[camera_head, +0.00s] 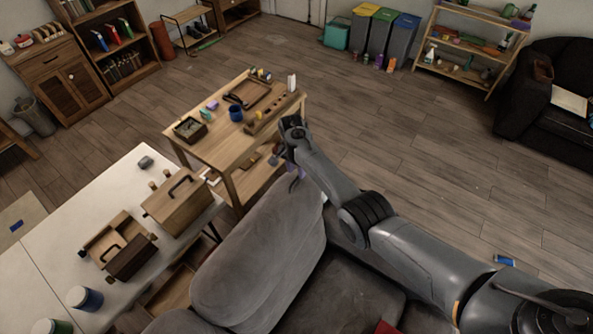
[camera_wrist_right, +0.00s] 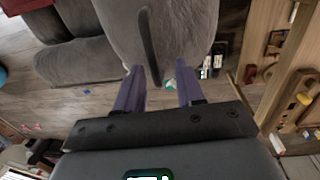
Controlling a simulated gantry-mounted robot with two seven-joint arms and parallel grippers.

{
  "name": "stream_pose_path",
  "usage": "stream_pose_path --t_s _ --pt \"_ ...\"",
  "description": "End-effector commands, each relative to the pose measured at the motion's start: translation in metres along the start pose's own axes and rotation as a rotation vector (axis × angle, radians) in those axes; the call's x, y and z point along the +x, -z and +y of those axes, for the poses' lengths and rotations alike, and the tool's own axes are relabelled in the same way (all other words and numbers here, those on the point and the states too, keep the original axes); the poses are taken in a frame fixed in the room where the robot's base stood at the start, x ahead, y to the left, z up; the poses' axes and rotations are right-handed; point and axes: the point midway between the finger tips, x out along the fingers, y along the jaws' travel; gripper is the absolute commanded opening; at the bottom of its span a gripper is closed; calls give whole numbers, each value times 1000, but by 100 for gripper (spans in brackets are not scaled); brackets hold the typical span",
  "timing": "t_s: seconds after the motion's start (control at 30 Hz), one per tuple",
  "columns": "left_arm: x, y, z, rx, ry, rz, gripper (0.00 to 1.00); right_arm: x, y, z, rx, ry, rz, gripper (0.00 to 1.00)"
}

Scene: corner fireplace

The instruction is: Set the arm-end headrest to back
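The grey padded headrest (camera_head: 262,250) stands tilted up at the end of the grey sofa (camera_head: 345,290), in the lower middle of the head view. In the right wrist view a large grey cushion (camera_wrist_right: 185,25), apparently this headrest, fills the top middle, with a dark strip running down it. My right gripper (camera_head: 293,172) is just beyond the headrest's upper edge, pointing down. Its purple fingers (camera_wrist_right: 158,78) are apart with nothing visible gripped between them; whether they touch the cushion I cannot tell. My left gripper is not in view.
A wooden table (camera_head: 205,158) with trays and a blue mug (camera_head: 236,113) stands close beyond my right gripper. A white table (camera_head: 50,245) with wooden boxes is at left. Floor to the right is mostly clear, with a small blue item (camera_head: 505,261).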

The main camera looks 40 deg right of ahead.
Motion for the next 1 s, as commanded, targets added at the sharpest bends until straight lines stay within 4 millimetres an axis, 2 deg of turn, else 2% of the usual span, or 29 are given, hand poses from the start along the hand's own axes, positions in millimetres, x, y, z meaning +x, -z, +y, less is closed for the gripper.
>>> stream_pose_path --t_s 0.3,0.5,0.7,1.0 --pt "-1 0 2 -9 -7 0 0 -52 1 0 1 2 2 38" --pt "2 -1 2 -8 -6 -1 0 -80 0 -1 -1 1 2 38" --pt "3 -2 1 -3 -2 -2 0 -94 0 0 -1 0 0 38" --pt "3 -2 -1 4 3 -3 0 -96 -1 0 -1 -1 -1 38"
